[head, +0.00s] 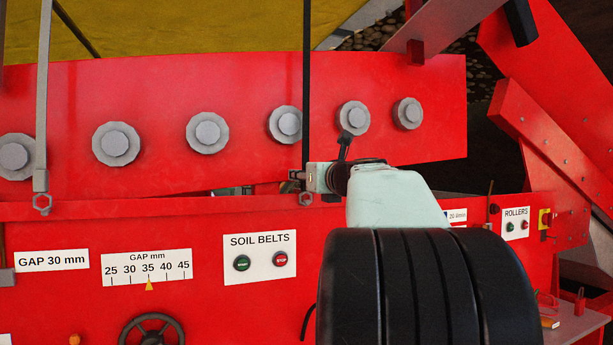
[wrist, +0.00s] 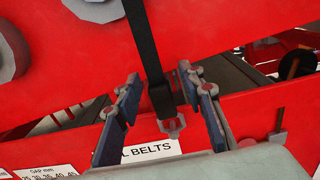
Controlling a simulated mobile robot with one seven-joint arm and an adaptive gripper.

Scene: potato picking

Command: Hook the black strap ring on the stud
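The black strap (head: 306,90) hangs straight down from above, in front of the red machine. In the wrist view the strap (wrist: 143,42) runs down between my fingers to a dark end piece and a small grey ring (wrist: 172,133). My gripper (head: 299,180) is level with the strap's lower end. In the wrist view my gripper (wrist: 160,82) is open, one finger on each side of the strap, with gaps visible. The ring hangs just below the fingertips' line. I cannot make out the stud for certain in either view.
A grey strap (head: 42,110) with its own ring hangs at the left. A red panel with several grey round rollers (head: 208,132) lies behind. Below are a red ledge (head: 200,208), the SOIL BELTS buttons (head: 260,258) and a handwheel (head: 151,330).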

